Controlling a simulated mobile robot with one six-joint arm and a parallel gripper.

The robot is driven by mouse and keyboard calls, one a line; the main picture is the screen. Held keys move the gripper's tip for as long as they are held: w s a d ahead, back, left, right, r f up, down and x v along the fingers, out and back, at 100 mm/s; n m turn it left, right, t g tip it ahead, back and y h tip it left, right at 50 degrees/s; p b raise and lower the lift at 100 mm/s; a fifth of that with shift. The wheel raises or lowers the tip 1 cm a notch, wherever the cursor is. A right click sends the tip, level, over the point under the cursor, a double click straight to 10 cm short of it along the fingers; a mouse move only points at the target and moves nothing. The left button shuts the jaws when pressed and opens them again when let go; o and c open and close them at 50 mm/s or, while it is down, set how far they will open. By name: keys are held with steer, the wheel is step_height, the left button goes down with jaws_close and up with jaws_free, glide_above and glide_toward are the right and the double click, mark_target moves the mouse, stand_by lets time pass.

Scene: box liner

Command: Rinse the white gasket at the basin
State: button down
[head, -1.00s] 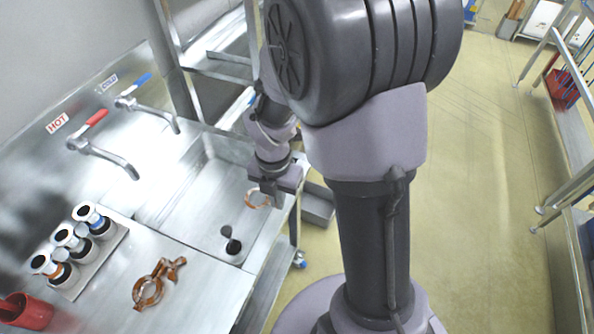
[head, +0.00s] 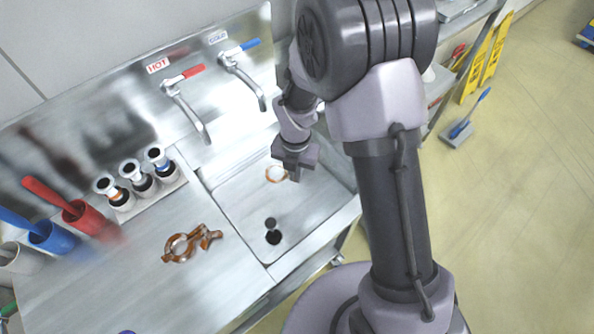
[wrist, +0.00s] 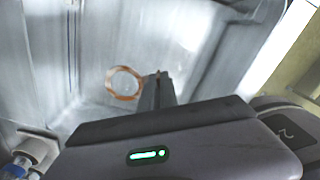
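A thin orange-brown ring with a pale, see-through middle (head: 276,174) is at my fingertips over the basin. It also shows in the wrist view (wrist: 111,87), its right edge at the fingers. It looks orange-brown rather than white; no clearly white gasket shows. My gripper (head: 293,174) is over the right part of the steel basin (head: 238,205); in the wrist view its fingers (wrist: 157,88) are close together on the ring's edge. The ring's height above the basin floor is hard to tell. The red-handled hot tap (head: 188,105) and blue-handled cold tap (head: 246,80) stand behind the basin.
A dark drain plug (head: 273,232) stands in the basin. An orange-brown clamp (head: 184,246) lies on the counter left of it. A rack with several capped fittings (head: 142,182), a red cup (head: 92,220) and a blue cup (head: 55,238) stand farther left. The front counter is mostly clear.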

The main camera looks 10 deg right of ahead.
step_height(320, 180, down, 15)
steer(key=b, duration=1.2)
steer(key=shift+f, duration=0.2)
steer(key=shift+r, duration=0.15)
stand_by(1.0)
step_height(320, 180, up, 18)
steer(key=p, duration=1.5)
steer(key=shift+r+p, duration=0.2)
steer(key=shift+p, duration=0.15)
steer(key=shift+r, duration=0.1)
stand_by(1.2)
step_height(320, 180, up, 4)
steer(key=p, duration=0.3)
steer(key=shift+p, duration=0.35)
